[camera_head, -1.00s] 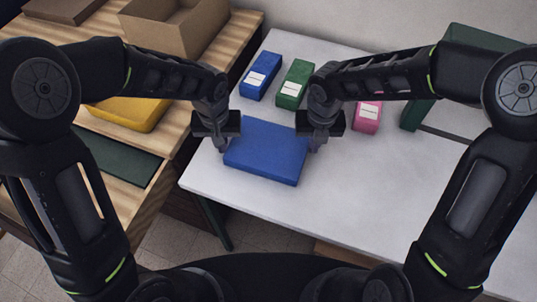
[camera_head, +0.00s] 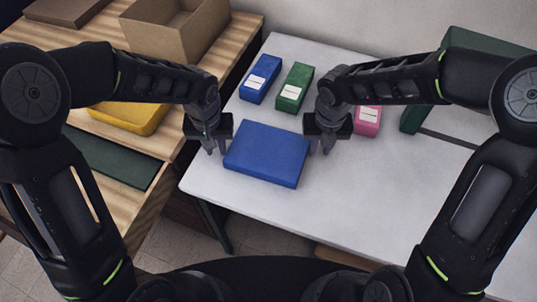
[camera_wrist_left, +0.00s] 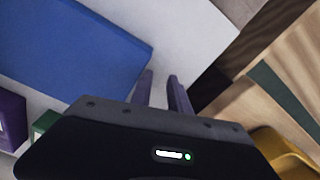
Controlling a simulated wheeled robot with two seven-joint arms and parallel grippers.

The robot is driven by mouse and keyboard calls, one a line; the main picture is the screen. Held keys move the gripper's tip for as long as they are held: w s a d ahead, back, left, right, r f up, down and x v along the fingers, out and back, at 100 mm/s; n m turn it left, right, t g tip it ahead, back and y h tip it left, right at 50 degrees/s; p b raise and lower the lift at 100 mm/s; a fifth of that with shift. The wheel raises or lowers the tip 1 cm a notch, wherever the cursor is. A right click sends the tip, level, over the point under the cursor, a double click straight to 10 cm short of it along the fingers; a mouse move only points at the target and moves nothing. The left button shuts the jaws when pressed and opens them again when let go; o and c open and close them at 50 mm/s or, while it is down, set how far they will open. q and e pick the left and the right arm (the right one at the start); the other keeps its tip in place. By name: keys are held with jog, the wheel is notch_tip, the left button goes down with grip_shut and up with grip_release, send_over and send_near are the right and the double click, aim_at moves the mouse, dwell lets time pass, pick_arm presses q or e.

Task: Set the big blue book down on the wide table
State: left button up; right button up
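The big blue book (camera_head: 266,153) lies flat on the white table (camera_head: 350,203), near its front left part. It also shows at upper left in the left wrist view (camera_wrist_left: 65,45). My left gripper (camera_head: 215,149) is just left of the book, apart from it. Its two fingers stand apart with nothing between them in the left wrist view (camera_wrist_left: 162,92). My right gripper (camera_head: 319,147) is just right of the book, with a small gap to its edge. Its fingers look parted and empty.
A blue box (camera_head: 260,78), a green box (camera_head: 295,87) and a pink box (camera_head: 367,120) stand behind the book. A wooden table (camera_head: 228,38) at left holds a cardboard box (camera_head: 170,35), a yellow tray (camera_head: 128,118) and a dark green panel (camera_head: 115,158). The white table is clear at front right.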

pick_arm(q)
notch_tip(320, 180, up, 12)
jog(key=shift+s, duration=0.45)
dwell(0.4)
pick_arm(e)
notch_tip(320, 180, up, 12)
jog(key=shift+s, duration=0.45)
dwell(0.5)
